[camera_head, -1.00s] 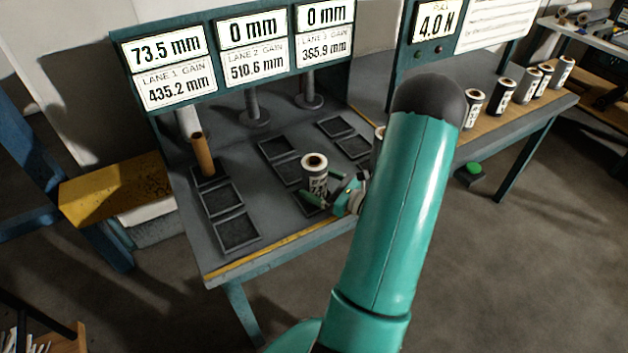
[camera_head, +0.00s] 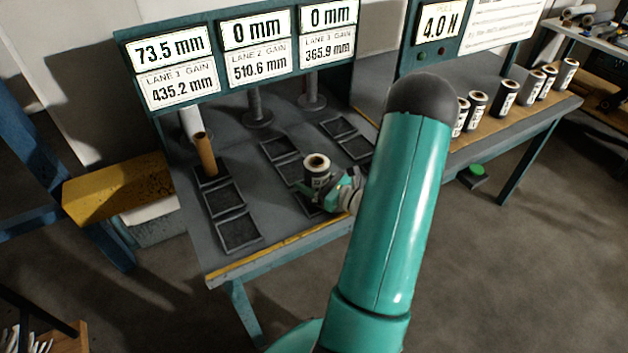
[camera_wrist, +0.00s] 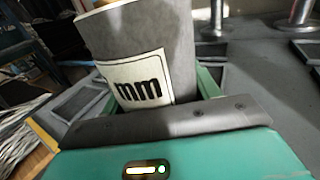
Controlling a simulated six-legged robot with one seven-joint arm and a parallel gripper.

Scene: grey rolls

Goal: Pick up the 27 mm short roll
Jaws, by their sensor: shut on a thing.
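A short grey roll with a pale top ring and a white label (camera_head: 317,168) stands in the middle lane of the bench, at the near end. My gripper (camera_head: 330,190) is at it from the right, with its jaws shut on the roll's sides. In the wrist view the roll (camera_wrist: 150,50) fills the upper middle, slightly tilted in the picture, between the jaws. Its label shows "mm", but the number is hidden or out of frame. I cannot tell whether the roll's base still touches the tray beneath it.
Empty trays (camera_head: 238,231) line the lanes. A tall brown tube (camera_head: 205,153) stands in the left lane. Several other rolls (camera_head: 508,96) stand on the right bench. Display boards (camera_head: 250,50) rise behind the lanes, and metal posts (camera_head: 312,92) stand at the lanes' far ends.

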